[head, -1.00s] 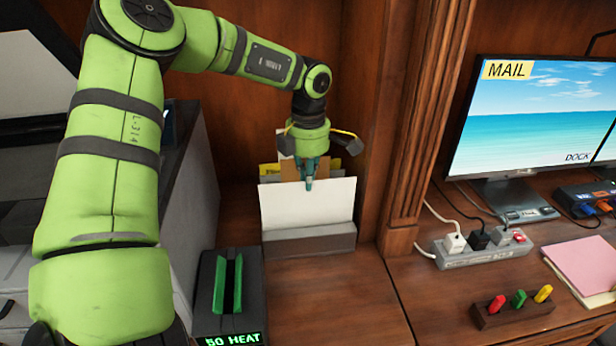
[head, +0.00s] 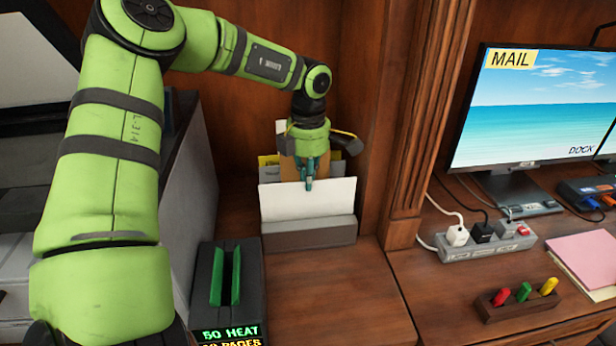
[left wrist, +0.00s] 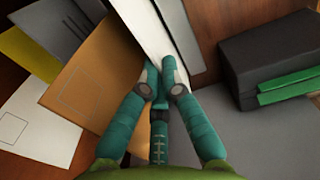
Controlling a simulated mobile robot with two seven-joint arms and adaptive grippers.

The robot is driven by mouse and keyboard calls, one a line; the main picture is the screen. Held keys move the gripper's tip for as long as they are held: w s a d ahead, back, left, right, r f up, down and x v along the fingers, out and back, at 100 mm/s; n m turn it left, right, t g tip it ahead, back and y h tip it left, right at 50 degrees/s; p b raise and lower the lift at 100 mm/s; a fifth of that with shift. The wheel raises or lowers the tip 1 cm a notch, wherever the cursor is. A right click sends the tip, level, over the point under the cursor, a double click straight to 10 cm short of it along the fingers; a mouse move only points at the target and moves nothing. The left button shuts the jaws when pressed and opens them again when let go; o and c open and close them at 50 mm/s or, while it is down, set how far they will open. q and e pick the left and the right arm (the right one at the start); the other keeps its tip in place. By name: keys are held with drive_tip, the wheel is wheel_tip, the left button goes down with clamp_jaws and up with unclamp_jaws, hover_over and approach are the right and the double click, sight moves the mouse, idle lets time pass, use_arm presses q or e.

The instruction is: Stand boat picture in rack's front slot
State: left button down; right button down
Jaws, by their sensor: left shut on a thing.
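My left gripper (head: 309,186) is shut on the top edge of a white sheet (head: 300,201), upright in the head view. Its near face is blank, and no boat shows, so I cannot confirm it is the boat picture. The sheet's lower edge is hidden behind the front wall of the grey rack (head: 310,234). In the left wrist view the fingertips (left wrist: 161,92) pinch the sheet (left wrist: 148,38), seen nearly edge-on. A brown card (left wrist: 100,82) and other papers stand behind it. My right gripper is not in view.
A black device with a green slot (head: 228,290) and lit text stands front left of the rack. A wooden post (head: 415,120) rises on the right. Beyond it are a monitor (head: 540,105) and power strip (head: 487,243). The wood before the rack is clear.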

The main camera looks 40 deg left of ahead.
use_arm(q)
drive_tip(key=shift+f+b, duration=0.65)
drive_tip(key=shift+f, duration=0.2)
drive_tip(key=c, duration=1.4)
unclamp_jaws()
drive_tip(key=shift+o, duration=0.2)
drive_tip(key=shift+r, duration=0.1)
wheel_tip(320, 180, up, 12)
